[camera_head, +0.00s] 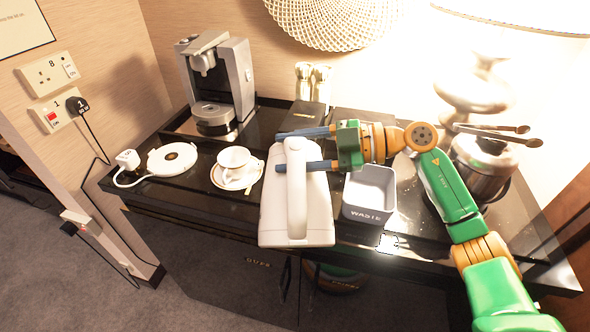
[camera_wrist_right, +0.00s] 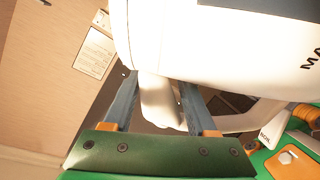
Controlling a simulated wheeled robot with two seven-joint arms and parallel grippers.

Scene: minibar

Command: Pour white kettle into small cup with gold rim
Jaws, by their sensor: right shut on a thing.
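The white kettle (camera_head: 312,208) is in the middle of the head view, above or at the counter's front edge. My right gripper (camera_head: 280,152) is shut on its handle, with the blue fingers on either side. In the right wrist view the kettle's body (camera_wrist_right: 215,45) fills the top, and the handle (camera_wrist_right: 160,105) lies between the fingers (camera_wrist_right: 158,95). The small cup with gold rim (camera_head: 235,163) stands upright on a saucer (camera_head: 219,182), just left of the kettle. I cannot tell whether the kettle's base touches the counter. My left gripper is not in view.
The round white kettle base (camera_head: 172,158) is left of the cup, with a cord to a plug. A coffee machine (camera_head: 217,80) stands behind. A waste bin (camera_head: 369,194) is close right of the kettle. A metal ice bucket (camera_head: 482,165) with tongs stands further right.

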